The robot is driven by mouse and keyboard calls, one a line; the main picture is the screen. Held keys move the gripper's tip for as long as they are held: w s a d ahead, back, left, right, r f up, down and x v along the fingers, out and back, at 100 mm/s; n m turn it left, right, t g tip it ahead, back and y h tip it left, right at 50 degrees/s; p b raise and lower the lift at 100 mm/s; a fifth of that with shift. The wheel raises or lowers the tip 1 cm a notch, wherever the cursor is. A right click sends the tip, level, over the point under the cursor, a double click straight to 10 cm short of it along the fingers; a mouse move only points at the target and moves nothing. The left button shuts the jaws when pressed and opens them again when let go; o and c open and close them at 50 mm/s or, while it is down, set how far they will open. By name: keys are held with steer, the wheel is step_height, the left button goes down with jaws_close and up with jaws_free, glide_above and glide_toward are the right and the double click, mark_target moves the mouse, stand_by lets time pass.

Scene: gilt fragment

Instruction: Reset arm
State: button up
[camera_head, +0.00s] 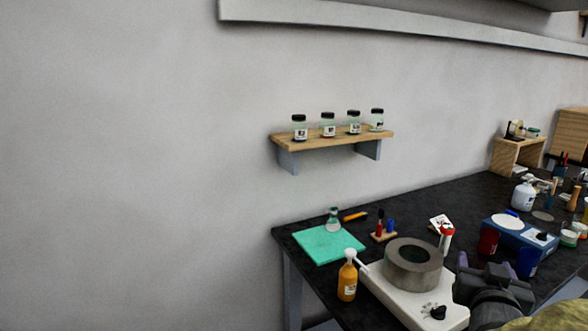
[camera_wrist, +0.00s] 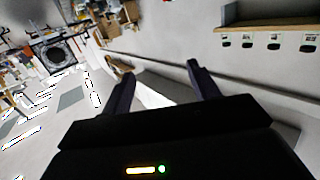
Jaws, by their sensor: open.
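My gripper (camera_wrist: 160,80) shows in the wrist view with its two dark fingers spread apart and nothing between them. In the head view, part of my dark wrist and gripper (camera_head: 488,285) shows at the lower right, beside the white device with the grey ring, over the front of the black bench. The fingertips are hard to make out in that view. The wrist picture is tilted and shows the wall and a wooden shelf.
A black bench (camera_head: 460,200) holds a grey ring (camera_head: 413,263) on a white device, an orange bottle (camera_head: 347,278), a green mat (camera_head: 327,244), and a blue box (camera_head: 520,234). A wall shelf (camera_head: 335,140) holds several jars. The left wall area is clear.

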steer(key=s+a+f+n+g+y, duration=0.1)
steer(key=a+f+n+g+y, duration=0.55)
steer(key=a+f, duration=1.1)
steer(key=s+a+f+g+y, duration=0.2)
steer(key=s+a+f+g, duration=0.2)
steer(key=s+a+g, duration=0.15)
steer(key=s+f+b+x, duration=0.1)
steer(key=s+b+x, duration=0.1)
steer(key=b+x, duration=0.8)
steer(key=w+p+v, duration=0.2)
steer(key=p+v, duration=0.9)
steer(key=w+r+p+v, duration=0.1)
steer(key=w+p+v, duration=0.2)
steer(key=p+v, duration=0.8)
steer(key=shift+s+r, duration=0.25)
steer(key=shift+r, duration=0.1)
steer(key=shift+d, duration=0.1)
